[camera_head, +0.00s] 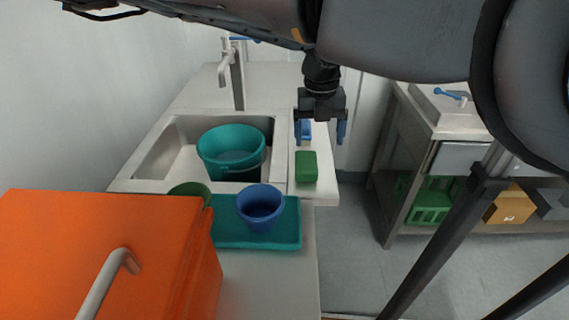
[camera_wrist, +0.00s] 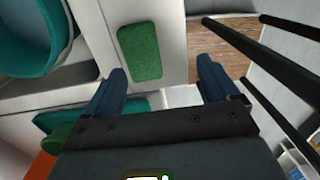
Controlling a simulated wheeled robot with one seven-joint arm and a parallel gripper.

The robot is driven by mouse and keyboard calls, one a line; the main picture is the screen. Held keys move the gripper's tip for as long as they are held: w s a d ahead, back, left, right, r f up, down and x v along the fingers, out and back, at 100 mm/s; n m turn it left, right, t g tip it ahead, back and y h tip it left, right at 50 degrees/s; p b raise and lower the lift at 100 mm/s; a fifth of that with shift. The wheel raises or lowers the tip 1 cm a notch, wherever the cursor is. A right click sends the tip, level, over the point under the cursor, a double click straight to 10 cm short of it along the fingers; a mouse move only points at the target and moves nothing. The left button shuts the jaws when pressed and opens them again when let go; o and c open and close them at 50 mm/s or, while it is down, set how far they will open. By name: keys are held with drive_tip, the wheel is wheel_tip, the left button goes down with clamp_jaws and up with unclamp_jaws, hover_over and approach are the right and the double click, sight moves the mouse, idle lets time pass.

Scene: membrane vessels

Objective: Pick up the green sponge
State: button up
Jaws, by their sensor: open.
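The green sponge (camera_head: 306,167) lies on the narrow white ledge to the right of the sink. In the wrist view the sponge (camera_wrist: 140,52) lies ahead of the fingertips, nearer the left finger. My gripper (camera_head: 320,132) is open, with two blue fingers pointing down. It appears above the ledge around the sponge in the head view, with nothing between its fingers. The wrist view shows the open fingers of my gripper (camera_wrist: 161,78) apart from the sponge.
A teal bucket (camera_head: 232,150) stands in the sink (camera_head: 158,158). A blue cup (camera_head: 261,205) stands on a teal tray (camera_head: 285,238), near a green bowl (camera_head: 190,189). An orange box (camera_head: 110,255) is at front left. Right of the ledge is open floor (camera_head: 350,235).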

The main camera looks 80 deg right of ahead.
sight(306, 160)
drive_tip(key=shift+w+a+t, duration=0.25)
drive_tip(key=shift+w+t, duration=0.05)
drive_tip(key=shift+w, duration=0.55)
drive_tip(key=shift+w+a+f, duration=0.1)
drive_tip(key=shift+w+f, duration=0.15)
drive_tip(key=shift+f, duration=0.05)
drive_tip(key=shift+w+f, duration=0.15)
drive_tip(key=shift+f, duration=3.4)
drive_tip(key=shift+c, duration=0.3)
drive_tip(key=c, duration=1)
drive_tip(key=shift+r, duration=0.1)
